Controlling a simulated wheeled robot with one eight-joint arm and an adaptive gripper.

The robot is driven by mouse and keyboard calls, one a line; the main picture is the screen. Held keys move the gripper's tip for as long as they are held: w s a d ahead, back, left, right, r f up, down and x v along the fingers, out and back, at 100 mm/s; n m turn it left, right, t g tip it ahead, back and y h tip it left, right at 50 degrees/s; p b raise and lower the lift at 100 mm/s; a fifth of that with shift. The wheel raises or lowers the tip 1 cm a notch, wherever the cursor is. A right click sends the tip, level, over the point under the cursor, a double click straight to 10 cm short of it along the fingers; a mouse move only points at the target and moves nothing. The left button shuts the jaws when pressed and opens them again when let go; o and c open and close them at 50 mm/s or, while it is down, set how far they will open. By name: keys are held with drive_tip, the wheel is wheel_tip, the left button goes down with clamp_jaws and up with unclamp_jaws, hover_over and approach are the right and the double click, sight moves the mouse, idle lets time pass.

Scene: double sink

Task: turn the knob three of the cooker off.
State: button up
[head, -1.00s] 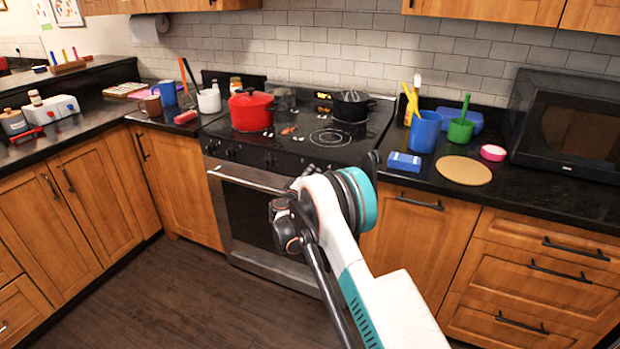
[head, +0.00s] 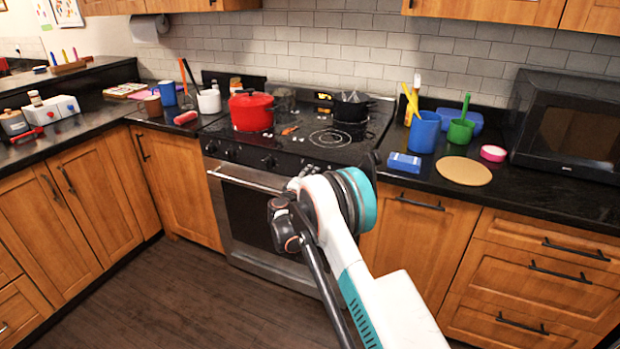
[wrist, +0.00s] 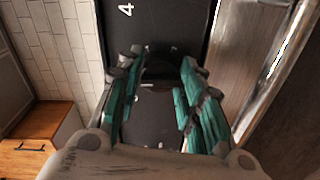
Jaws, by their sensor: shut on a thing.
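The cooker (head: 245,178) stands against the tiled wall, with a black top and dark knobs (head: 269,161) along its front panel. In the wrist view, the dark front panel (wrist: 168,22) carries a white "4" above the fingers and another white mark, too cut off to read, below. My gripper (wrist: 162,62) has its teal fingers closed on either side of a dark knob (wrist: 158,72), which is hard to make out against the panel. The knob's number and angle cannot be read.
A red pot (head: 251,111) and a black pot (head: 351,107) stand on the cooker top. The oven handle (head: 245,182) runs below the panel. A blue sponge (head: 404,162), a round board (head: 464,171) and a blue cup (head: 424,132) stand on the counter to the right.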

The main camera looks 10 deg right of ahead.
drive_tip(key=o, duration=1.1)
drive_tip(key=shift+c, duration=0.2)
drive_tip(key=f+v, duration=0.1)
drive_tip(key=v, duration=1.1)
drive_tip(key=shift+r, duration=0.4)
drive_tip(key=s+d+r+m+g+y, duration=0.25)
drive_tip(key=s+d+r, duration=0.25)
drive_tip(key=s+r, duration=0.4)
drive_tip(key=s+d+r+m+g+y, duration=0.1)
drive_tip(key=s+d+r+m+g, duration=0.3)
drive_tip(key=s+r, duration=0.55)
drive_tip(key=s+a+f+m+y, duration=0.1)
drive_tip(key=s+y, duration=0.2)
drive_tip(key=s, duration=1.3)
drive_tip(key=s+a+m+y, duration=0.1)
drive_tip(key=s+y, duration=0.2)
drive_tip(key=s, duration=1.2)
drive_tip(key=shift+s+a+f+m, duration=0.25)
drive_tip(key=shift+s+f+m, duration=0.1)
drive_tip(key=shift+s+f, duration=0.05)
